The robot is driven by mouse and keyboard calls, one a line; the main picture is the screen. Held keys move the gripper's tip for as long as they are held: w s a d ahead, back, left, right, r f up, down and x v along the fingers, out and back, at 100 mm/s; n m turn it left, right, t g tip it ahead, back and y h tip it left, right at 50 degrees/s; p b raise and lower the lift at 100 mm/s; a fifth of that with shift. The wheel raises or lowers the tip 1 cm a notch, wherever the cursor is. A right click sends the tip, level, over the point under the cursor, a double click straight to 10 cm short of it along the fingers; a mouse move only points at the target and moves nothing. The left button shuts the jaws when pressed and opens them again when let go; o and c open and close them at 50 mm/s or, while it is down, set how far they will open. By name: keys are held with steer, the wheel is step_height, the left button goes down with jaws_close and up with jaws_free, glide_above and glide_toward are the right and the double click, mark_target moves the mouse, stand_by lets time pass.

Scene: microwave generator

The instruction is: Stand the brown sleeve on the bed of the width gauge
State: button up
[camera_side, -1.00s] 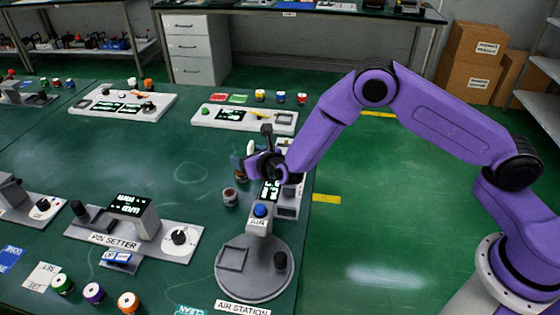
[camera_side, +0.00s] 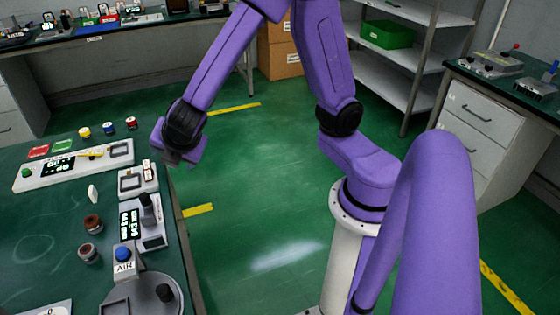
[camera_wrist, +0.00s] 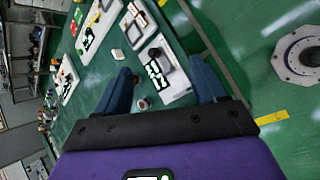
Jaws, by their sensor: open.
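A short brown sleeve (camera_side: 93,222) stands on the green table in the side view, left of the instruments. A similar reddish-grey ring-topped piece (camera_side: 88,252) stands just in front of it. A grey unit with a lit display and a dark post (camera_side: 150,236) is to their right; it looks like the width gauge, but its label is not readable. It also shows in the wrist view (camera_wrist: 165,72). My gripper (camera_side: 178,158) is raised near the table's right edge, away from both pieces. In the wrist view its blue fingers (camera_wrist: 157,63) are apart and nothing is between them.
A small grey unit with a square recess (camera_side: 138,182) sits behind the display unit. A white piece (camera_side: 92,194) stands left of it. The air station (camera_side: 150,295) is in front. A long panel (camera_side: 75,165) and several coloured-lidded jars (camera_side: 108,129) are at the back.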

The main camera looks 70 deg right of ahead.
steer(key=shift+o, duration=0.4)
steer(key=s+d+m+g+y, duration=0.2)
steer(key=s+m+g, duration=0.1)
steer(key=s, duration=0.8)
steer(key=s+d+r+m+g+y, duration=0.1)
steer(key=s+m+g, duration=0.3)
steer(key=s, duration=0.8)
steer(key=shift+s+d+r+m+y, duration=0.3)
steer(key=shift+d+m+y, duration=0.2)
steer(key=shift+d+y, duration=0.25)
steer(key=shift+w, duration=0.1)
steer(key=m+t, duration=0.4)
steer(key=m, duration=0.8)
glide_above(91, 220)
steer(key=s, duration=0.2)
steer(key=shift+h, duration=0.25)
step_height(91, 220, down, 18)
steer(key=shift+a+r, duration=0.1)
steer(key=shift+r, duration=0.05)
steer(key=shift+x, duration=2.55)
steer(key=shift+s, duration=0.15)
